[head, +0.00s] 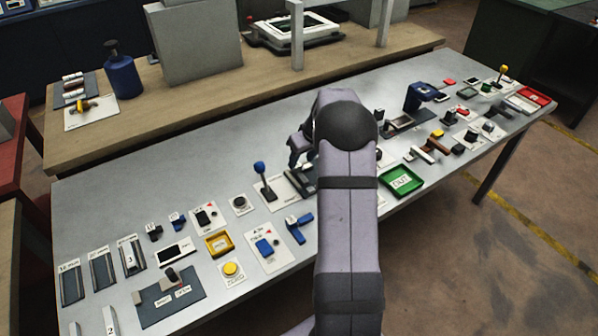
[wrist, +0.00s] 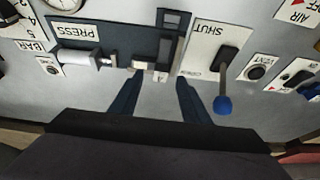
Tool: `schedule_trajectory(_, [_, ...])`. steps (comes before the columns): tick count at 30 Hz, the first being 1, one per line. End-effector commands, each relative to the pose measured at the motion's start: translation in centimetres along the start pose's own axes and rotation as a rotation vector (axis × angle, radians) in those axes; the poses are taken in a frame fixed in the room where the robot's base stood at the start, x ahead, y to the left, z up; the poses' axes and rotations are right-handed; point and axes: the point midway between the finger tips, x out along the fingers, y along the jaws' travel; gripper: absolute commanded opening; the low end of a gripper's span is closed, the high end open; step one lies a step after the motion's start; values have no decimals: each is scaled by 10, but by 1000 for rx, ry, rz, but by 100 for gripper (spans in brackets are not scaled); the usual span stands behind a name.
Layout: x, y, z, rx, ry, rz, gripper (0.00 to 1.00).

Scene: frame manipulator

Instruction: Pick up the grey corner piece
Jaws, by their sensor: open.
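My gripper (wrist: 160,82) shows in the wrist view as two dark blue fingers, apart and with nothing held between them. Their tips point at the near edge of the dark plate marked PRESS (wrist: 118,28). A small pale grey piece (wrist: 145,66) sits at that edge, just beyond and between the fingertips. I cannot tell for sure whether it is the grey corner piece, or whether the fingers touch anything. In the head view my gripper (head: 299,148) is above the table's middle, partly hidden by my arm.
A blue-knobbed lever (wrist: 223,104) stands right of the fingers, on the SHUT plate (wrist: 199,47); it also shows in the head view (head: 260,168). A pale cylinder (wrist: 80,57) lies left on the press. The grey table (head: 120,205) carries several more fixtures and a green tray (head: 416,188).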

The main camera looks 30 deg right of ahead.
Motion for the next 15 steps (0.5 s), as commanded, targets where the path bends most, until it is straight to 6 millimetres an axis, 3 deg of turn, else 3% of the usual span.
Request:
schedule_trajectory(7, [28, -3, 1, -1, -2, -1, 42])
schedule_trajectory(15, [36, -2, 1, 0, 0, 0, 42])
